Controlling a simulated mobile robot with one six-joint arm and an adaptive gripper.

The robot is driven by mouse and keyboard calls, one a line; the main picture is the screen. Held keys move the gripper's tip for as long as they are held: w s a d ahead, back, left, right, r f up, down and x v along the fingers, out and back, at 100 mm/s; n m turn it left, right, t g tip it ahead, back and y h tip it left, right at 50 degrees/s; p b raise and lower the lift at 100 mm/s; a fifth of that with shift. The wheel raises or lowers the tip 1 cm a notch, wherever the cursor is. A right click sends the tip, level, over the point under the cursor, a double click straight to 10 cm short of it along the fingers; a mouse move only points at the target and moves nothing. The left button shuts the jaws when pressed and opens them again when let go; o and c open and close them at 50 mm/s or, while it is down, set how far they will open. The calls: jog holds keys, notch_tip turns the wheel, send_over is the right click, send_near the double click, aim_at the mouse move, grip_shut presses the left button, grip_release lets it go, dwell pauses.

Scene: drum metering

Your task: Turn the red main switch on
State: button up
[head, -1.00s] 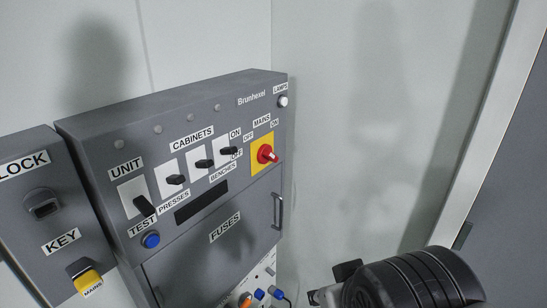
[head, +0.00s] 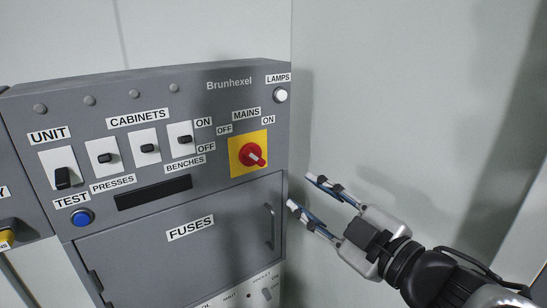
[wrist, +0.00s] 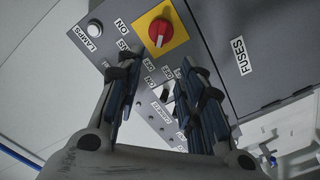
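The red main switch (head: 252,154) is a rotary knob on a yellow plate (head: 236,165), at the right side of the grey panel under the MAINS label. OFF is printed at its upper left and ON at its upper right. Its grip bar slants toward the lower right. In the wrist view the red knob (wrist: 159,32) shows beyond the fingertips. My gripper (head: 301,191) is to the lower right of the switch, apart from it, with its fingers pointing toward the panel's right edge. The two fingers (wrist: 160,78) are spread and nothing is between them.
The panel also holds a white LAMPS button (head: 280,95), several black toggle switches such as the one under UNIT (head: 63,178), and a blue TEST button (head: 82,217). A FUSES door (head: 190,245) with a protruding handle (head: 269,226) is below the switch. A bare wall stands at right.

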jog(key=p, duration=0.8)
send_near(256, 158)
jog(key=b+x, duration=0.1)
jog(key=x, duration=0.7)
jog(key=shift+w+a, duration=0.2)
jog(key=shift+w, duration=0.1)
jog(key=shift+c, duration=0.4)
grip_shut()
